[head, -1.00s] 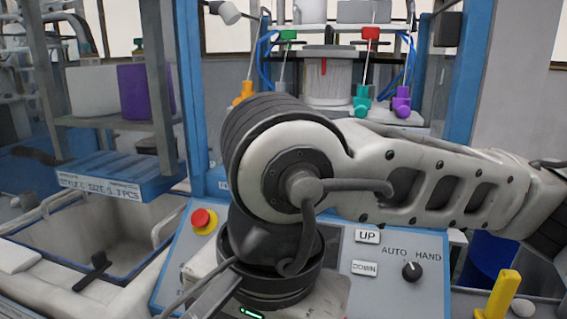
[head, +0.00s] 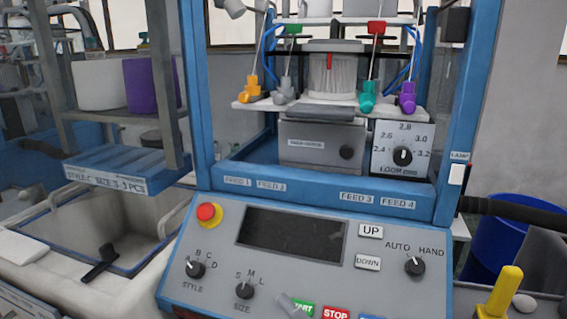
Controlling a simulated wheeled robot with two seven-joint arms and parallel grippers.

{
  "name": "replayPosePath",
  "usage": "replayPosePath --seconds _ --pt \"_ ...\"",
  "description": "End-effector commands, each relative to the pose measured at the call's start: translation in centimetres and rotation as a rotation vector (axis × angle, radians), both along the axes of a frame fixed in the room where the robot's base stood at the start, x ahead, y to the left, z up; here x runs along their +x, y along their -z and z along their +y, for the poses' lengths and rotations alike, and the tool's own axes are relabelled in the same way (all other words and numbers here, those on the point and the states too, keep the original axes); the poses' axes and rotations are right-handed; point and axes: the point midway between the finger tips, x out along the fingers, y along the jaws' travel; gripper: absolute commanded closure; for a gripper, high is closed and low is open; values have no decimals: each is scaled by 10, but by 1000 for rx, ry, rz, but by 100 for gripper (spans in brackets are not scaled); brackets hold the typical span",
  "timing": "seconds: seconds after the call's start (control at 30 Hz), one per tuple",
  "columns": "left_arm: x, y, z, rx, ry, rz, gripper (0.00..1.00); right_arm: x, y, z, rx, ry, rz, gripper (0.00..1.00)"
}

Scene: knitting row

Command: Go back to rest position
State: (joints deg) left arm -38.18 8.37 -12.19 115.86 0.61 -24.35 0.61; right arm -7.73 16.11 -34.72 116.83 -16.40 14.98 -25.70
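Neither of my grippers is in view, so I cannot see whether they are open or shut. The knitting machine's sloped control panel (head: 310,275) is almost fully uncovered. It carries a red emergency button (head: 208,214), a dark display (head: 290,234), a STYLE knob (head: 195,269), a SIZE knob (head: 244,290) and an AUTO/HAND knob (head: 414,265). UP (head: 370,231) and DOWN (head: 367,262) buttons are on its right half. A small grey piece at the bottom edge partly covers the START button (head: 303,308); I cannot tell what it is.
The blue machine frame (head: 457,120) holds a loom dial (head: 402,150) and coloured yarn feeders. A grey bin (head: 100,225) and a shelf with a white (head: 98,85) and a purple (head: 152,84) container stand left. A yellow handle (head: 501,291) and a blue barrel (head: 500,240) are right.

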Motion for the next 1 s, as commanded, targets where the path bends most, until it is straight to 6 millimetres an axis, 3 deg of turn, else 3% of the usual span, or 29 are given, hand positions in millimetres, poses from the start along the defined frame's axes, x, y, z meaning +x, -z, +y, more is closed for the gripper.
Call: replayPosePath --seconds 0.03,0.2,0.4,0.5,0.6,1.0 --pt "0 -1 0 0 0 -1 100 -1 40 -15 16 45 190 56" --pt "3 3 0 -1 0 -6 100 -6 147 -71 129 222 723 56" --pt "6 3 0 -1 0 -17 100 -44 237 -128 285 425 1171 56" --pt "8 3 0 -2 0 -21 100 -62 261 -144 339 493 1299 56" --pt "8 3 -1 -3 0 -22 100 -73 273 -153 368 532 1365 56" --pt "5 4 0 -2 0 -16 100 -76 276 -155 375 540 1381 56"
